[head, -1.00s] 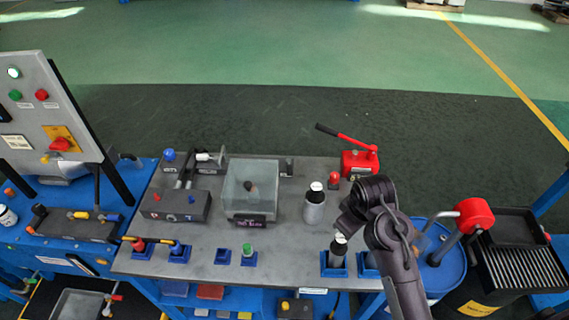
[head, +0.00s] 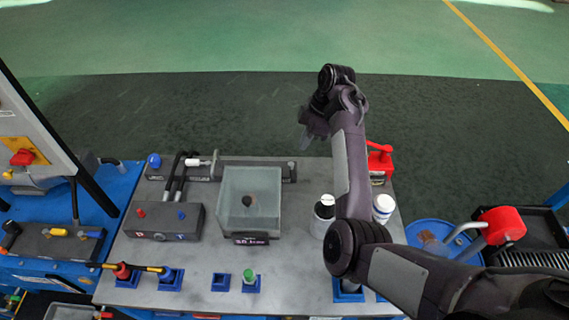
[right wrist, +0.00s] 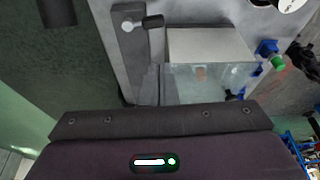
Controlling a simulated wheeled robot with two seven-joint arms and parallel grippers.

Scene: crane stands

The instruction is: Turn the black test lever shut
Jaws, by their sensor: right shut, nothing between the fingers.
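What looks like the black test lever (right wrist: 153,21) shows in the right wrist view, beside a pale round pivot on a grey bar (right wrist: 130,55). In the head view this bar (head: 240,171) runs along the back of the table behind the clear box. Its right end, by the lever, is small and dark, so I cannot tell the lever's angle there. My right gripper (head: 305,138) is shut and empty. It hangs above the table's back edge, just beyond the bar's right end, apart from the lever as far as I can see. My left gripper is out of view.
The clear box (head: 249,200) stands mid-table, close to the bar. A grey block (head: 165,220) with hoses stands left.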

